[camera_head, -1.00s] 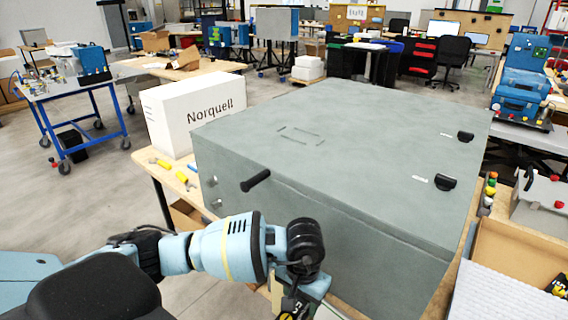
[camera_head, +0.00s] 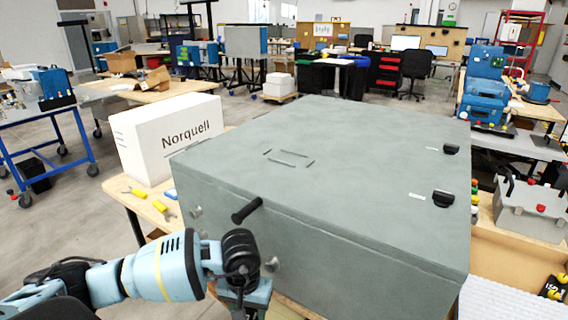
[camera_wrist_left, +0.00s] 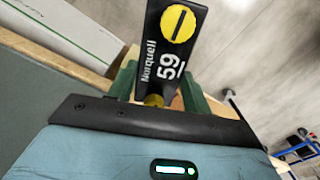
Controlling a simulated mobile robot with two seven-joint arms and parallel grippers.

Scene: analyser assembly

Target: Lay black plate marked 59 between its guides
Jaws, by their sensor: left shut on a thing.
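The black plate (camera_wrist_left: 160,62) shows in the left wrist view, with a yellow round knob, the word Norquell and the number 59. My left gripper (camera_wrist_left: 158,92) is shut on it with its green fingers, one on each side. In the head view my left gripper hangs at the bottom edge, in front of the large grey-green case, and its fingers and the plate are out of frame. My right gripper is not in view.
The grey-green case (camera_head: 350,180) fills the bench, with a black handle (camera_head: 246,211) sticking out in front and two black latches at right. A white Norquell box (camera_head: 165,137) and yellow-handled tools (camera_head: 160,206) are at left. A tray (camera_head: 515,255) is at right.

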